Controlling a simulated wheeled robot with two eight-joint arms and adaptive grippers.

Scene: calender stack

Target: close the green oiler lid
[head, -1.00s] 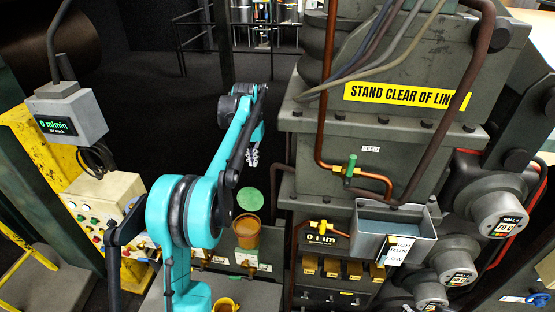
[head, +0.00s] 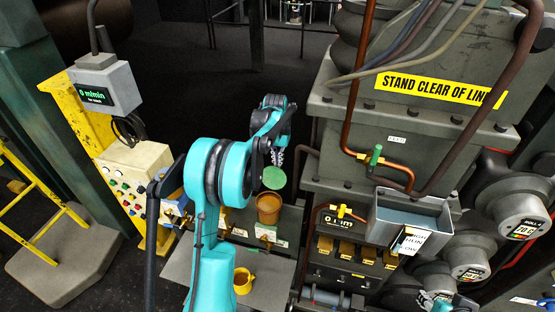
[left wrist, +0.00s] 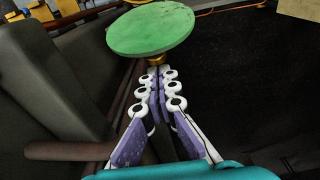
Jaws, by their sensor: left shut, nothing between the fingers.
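The green oiler lid (head: 273,178) is a round disc that stands open above and behind the amber oiler cup (head: 268,208). In the left wrist view the lid (left wrist: 150,28) shows large, just beyond the fingertips. My left gripper (head: 277,160) is just above the lid in the head view. Its fingers (left wrist: 160,70) are shut together with nothing between them. I cannot tell whether the tips touch the lid. A small brass part shows just past the fingertips. My right gripper (head: 436,301) is only partly in view at the bottom edge.
A yellow cup (head: 243,281) stands on the grey surface below the oiler. A grey tray (head: 410,220) and copper pipes are on the machine to the right. A control box (head: 135,180) with buttons stands to the left.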

